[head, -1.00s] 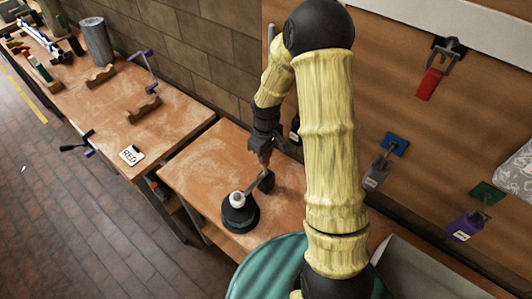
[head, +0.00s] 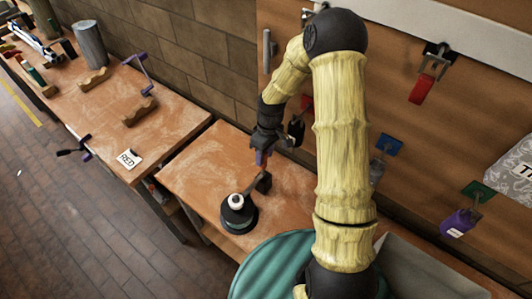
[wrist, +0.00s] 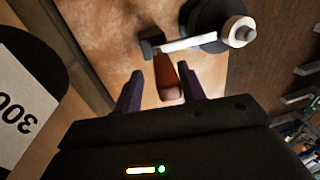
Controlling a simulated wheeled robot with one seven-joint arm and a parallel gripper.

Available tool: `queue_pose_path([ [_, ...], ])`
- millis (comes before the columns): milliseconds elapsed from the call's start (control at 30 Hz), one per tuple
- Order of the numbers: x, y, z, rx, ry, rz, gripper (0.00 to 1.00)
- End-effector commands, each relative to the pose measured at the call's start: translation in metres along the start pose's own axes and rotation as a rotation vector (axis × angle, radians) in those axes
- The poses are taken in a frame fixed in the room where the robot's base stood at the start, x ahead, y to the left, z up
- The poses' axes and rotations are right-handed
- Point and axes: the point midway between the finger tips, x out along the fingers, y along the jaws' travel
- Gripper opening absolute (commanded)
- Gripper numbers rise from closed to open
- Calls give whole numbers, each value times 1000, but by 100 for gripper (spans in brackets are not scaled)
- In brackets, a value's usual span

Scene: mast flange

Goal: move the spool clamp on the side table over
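The spool clamp (head: 238,214) stands on the side table (head: 195,175), a black round base with a pale knob on top. In the wrist view the clamp (wrist: 240,32) is at the upper right. Its metal arm runs left to a dark block, and a reddish-brown handle (wrist: 168,78) extends from there toward me. My gripper (head: 260,157) is above the table, behind the spool. In the wrist view my gripper (wrist: 159,74) has its purple fingers apart, one on each side of the handle's end, with gaps showing. Whether the fingers are level with the handle is hard to tell.
A wall board on the right carries a red-handled clamp (head: 422,88) and others. A teal round top (head: 262,268) is in front.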

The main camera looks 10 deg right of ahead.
Motion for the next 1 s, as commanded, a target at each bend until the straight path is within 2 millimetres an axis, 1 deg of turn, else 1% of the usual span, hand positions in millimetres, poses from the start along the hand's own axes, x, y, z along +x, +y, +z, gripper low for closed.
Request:
queue_pose_path([
  [33,-1,3,0,2,3,6,44],
  [433,-2,5,0,5,4,8,44],
  [567,-6,6,0,5,5,10,44],
  [767,-28,5,0,5,8,13,44],
  [1000,-64,3,0,4,7,12,44],
])
